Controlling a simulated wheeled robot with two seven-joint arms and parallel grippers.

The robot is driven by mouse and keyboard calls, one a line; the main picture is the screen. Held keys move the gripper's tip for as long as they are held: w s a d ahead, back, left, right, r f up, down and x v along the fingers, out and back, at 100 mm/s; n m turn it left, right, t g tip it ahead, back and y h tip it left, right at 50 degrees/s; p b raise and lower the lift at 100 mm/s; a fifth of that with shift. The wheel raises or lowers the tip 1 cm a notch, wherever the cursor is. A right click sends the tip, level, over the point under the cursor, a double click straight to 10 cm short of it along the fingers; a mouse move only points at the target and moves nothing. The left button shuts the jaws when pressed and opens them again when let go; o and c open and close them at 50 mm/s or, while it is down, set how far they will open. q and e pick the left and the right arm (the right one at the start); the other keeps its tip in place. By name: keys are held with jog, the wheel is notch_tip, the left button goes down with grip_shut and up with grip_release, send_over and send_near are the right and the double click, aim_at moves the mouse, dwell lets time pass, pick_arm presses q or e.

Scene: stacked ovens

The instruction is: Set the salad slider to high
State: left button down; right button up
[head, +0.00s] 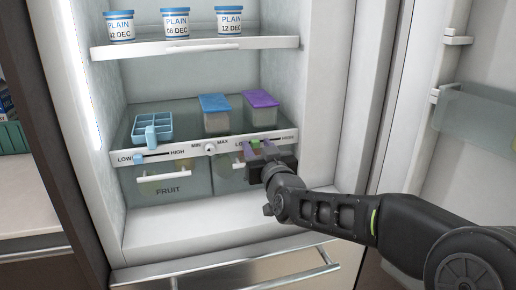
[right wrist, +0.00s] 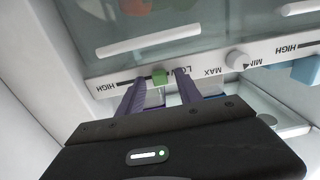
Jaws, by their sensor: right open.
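The green slider (head: 256,143) sits on the right-hand LOW–HIGH track of the white shelf front, above the right drawer (head: 228,176), whose label is hidden behind my gripper. In the right wrist view, turned upside down, the green slider (right wrist: 160,76) is nearer LOW than HIGH. My right gripper (head: 260,148) is open at the track. Its two purple fingers (right wrist: 160,84) stand one on each side of the slider; I cannot tell whether either touches it. My left gripper is not in view.
A blue slider (head: 139,159) stands at LOW above the FRUIT drawer (head: 168,188). A round MIN–MAX knob (head: 210,149) is between the tracks. An ice tray (head: 152,129), a blue-lidded box (head: 216,114) and a purple-lidded box (head: 261,109) stand on the shelf. The open fridge door (head: 475,130) is at right.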

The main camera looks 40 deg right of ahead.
grip_shut()
dwell(0.4)
dwell(1.0)
